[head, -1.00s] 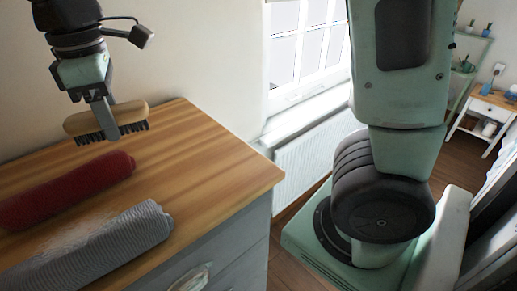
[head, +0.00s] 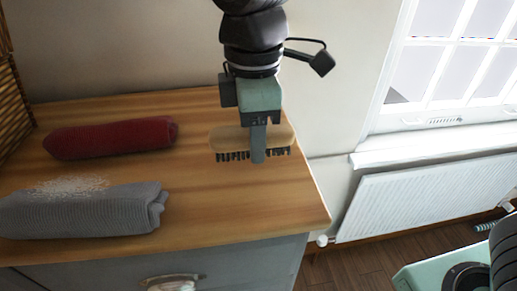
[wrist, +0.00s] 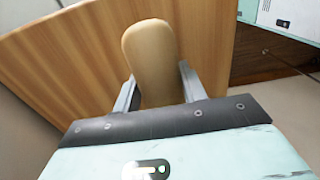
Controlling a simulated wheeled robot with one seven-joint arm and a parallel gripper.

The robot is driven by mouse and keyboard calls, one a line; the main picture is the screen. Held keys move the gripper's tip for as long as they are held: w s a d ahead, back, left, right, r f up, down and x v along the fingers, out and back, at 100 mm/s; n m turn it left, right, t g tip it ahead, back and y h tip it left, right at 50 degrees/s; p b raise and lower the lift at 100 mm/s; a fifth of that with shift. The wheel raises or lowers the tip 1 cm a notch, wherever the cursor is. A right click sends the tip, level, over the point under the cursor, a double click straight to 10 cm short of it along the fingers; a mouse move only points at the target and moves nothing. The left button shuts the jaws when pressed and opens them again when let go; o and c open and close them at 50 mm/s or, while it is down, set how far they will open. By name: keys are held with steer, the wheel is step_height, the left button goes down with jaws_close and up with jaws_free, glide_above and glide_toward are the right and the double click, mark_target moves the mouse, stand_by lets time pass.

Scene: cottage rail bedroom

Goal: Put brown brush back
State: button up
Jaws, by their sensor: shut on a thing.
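The brush (head: 228,139) has a tan wooden back and dark bristles that point down. My gripper (head: 258,158) is shut on the brush near the middle of its back, above the right part of the wooden dresser top (head: 205,205). I cannot tell whether the bristles touch the top. In the wrist view the tan back of the brush (wrist: 151,55) stands between the two fingers of my gripper (wrist: 157,90), with the wooden top behind it.
A rolled dark red towel (head: 110,137) lies at the back left of the dresser. A rolled grey towel (head: 85,212), with pale crumbs or powder on it, lies in front. A wicker basket (head: 12,110) stands at the left edge. A radiator (head: 425,195) is under the window at right.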

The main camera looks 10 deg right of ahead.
mark_target(255, 170)
steer(key=shift+f+p, duration=0.45)
steer(key=shift+f, duration=1.6)
steer(key=shift+f, duration=0.1)
steer(key=o, duration=0.9)
steer(key=shift+o, duration=0.2)
step_height(255, 170, up, 12)
steer(key=shift+r+b, duration=0.15)
steer(key=shift+b, duration=1)
